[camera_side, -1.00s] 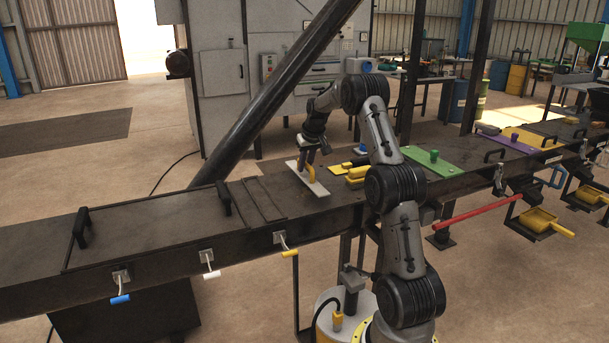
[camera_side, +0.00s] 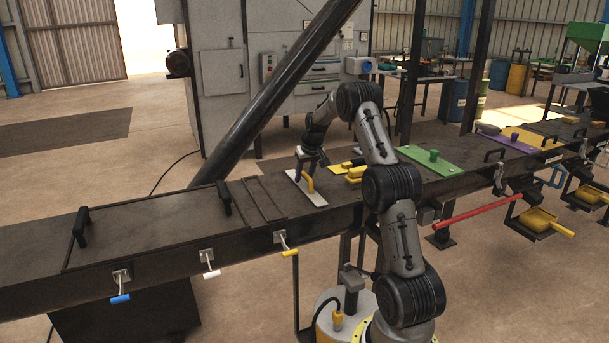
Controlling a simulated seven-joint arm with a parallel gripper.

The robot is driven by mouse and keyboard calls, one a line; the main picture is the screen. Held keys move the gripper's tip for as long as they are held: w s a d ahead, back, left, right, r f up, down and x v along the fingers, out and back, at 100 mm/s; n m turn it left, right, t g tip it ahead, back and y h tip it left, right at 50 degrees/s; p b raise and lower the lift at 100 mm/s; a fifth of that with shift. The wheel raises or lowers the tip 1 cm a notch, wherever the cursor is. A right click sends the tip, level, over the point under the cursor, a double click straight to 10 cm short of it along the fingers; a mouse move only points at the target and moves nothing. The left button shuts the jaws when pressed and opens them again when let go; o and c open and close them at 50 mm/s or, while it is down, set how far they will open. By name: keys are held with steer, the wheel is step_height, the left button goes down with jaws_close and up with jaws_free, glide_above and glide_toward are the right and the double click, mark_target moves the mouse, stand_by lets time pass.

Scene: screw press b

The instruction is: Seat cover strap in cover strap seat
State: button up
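The cover strap looks to be the pale narrow plate (camera_side: 317,197) with a yellow handle (camera_side: 308,184). It lies flat at or just over the dark bench top, right of the raised bars. My gripper (camera_side: 306,170) is right at the handle, pointing down, with a dark finger beside it. The fingers are too small and dark to tell whether they grip the handle or stand open around it. I cannot make out the cover strap seat; the plate and gripper may hide it.
Yellow blocks (camera_side: 357,174) lie just right of the plate, near my arm. A green plate with a knob (camera_side: 433,155) is farther right. Raised bars (camera_side: 264,199) and a black handle (camera_side: 223,198) stand left. A thick slanted pole (camera_side: 262,112) rises behind the bench.

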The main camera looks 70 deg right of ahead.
stand_by(0.3)
steer(key=w+v, duration=0.1)
steer(key=v, duration=1.2)
steer(key=s+a+r+n+t+y, duration=0.15)
steer(key=a+r, duration=0.25)
steer(key=a, duration=1)
steer(key=a+r+n, duration=0.3)
steer(key=a+r, duration=0.1)
steer(key=a, duration=1.1)
steer(key=s+a+f+n, duration=0.1)
steer(key=s+a+f, duration=0.1)
steer(key=s+a, duration=0.3)
steer(key=s+a+f+n+y, duration=0.1)
steer(key=s+a+f+n, duration=0.1)
steer(key=s+a, duration=0.3)
steer(key=s+a+f+n+t, duration=0.1)
steer(key=s+a+f, duration=0.1)
steer(key=s+a, duration=0.3)
steer(key=shift+s+a+f+n+y, duration=0.1)
steer(key=shift+s+a+n+y, duration=0.1)
steer(key=shift+s, duration=0.15)
steer(key=shift+s+a+f+n+y, duration=0.1)
steer(key=shift+s+y, duration=0.05)
steer(key=shift+s, duration=0.2)
steer(key=shift+o, duration=0.7)
